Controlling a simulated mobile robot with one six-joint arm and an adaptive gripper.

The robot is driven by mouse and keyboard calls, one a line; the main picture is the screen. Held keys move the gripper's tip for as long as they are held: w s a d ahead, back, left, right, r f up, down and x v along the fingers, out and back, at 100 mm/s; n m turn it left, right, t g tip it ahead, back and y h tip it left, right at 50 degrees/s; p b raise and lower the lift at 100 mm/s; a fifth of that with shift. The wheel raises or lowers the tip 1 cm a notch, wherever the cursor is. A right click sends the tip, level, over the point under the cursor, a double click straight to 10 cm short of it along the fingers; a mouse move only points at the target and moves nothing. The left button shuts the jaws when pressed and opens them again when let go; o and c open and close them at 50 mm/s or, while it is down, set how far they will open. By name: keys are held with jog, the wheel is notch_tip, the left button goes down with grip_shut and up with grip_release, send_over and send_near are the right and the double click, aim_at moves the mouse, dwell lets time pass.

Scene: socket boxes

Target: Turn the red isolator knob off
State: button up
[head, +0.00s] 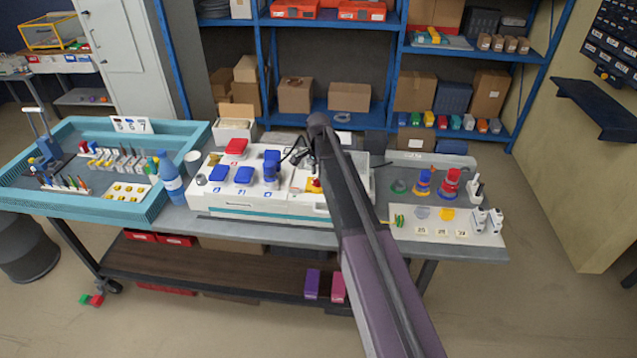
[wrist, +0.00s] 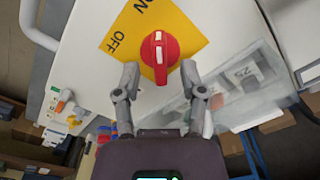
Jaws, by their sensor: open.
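The red isolator knob (wrist: 160,52) sits on a yellow plate (wrist: 183,25) in the wrist view. It has a raised grip with a white bar running nearly upright in the picture. "ON" is printed at the plate's top edge and "OFF" at its left corner. My gripper (wrist: 160,72) is open, with one finger on each side of the knob's lower end. Gaps show between the fingers and the knob; I see no contact. In the head view the red knob (head: 315,184) shows small beside my arm, which hides part of its surroundings.
The knob's white panel (wrist: 82,50) fills much of the wrist view. A grey transparent cover or box (wrist: 245,85) lies to its right. In the head view, a white console with blue switches (head: 243,174) is left of my arm, and a board with coloured knobs (head: 450,183) is right.

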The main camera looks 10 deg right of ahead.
jog(key=shift+f+b, duration=0.65)
jog(key=shift+f, duration=0.25)
grip_shut()
